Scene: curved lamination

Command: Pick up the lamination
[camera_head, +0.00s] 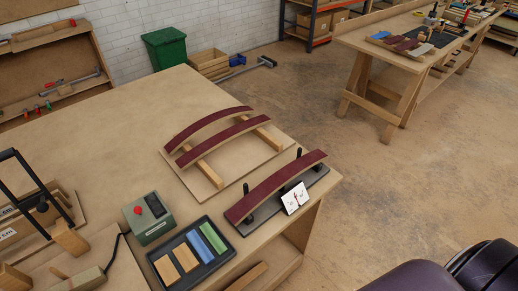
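Three curved strips with dark red tops and pale wood edges are on the large wooden bench. The first lamination (275,187) arches over a dark base on black posts near the bench's right edge. A white card (295,198) stands in front of it and hides a little of the base. Two more curved laminations, a far one (208,126) and a nearer one (222,140), lie side by side across two wooden rails on a flat board. Neither of my grippers shows in the head view, and nothing is seen touching the strips.
A grey-green box with a red button (138,211) and a black tray (222,256) of coloured blocks stand left of the first lamination. A wooden jig with a black handle (40,203) is at far left. The bench's middle (110,140) is clear. A second table (360,38) stands behind right.

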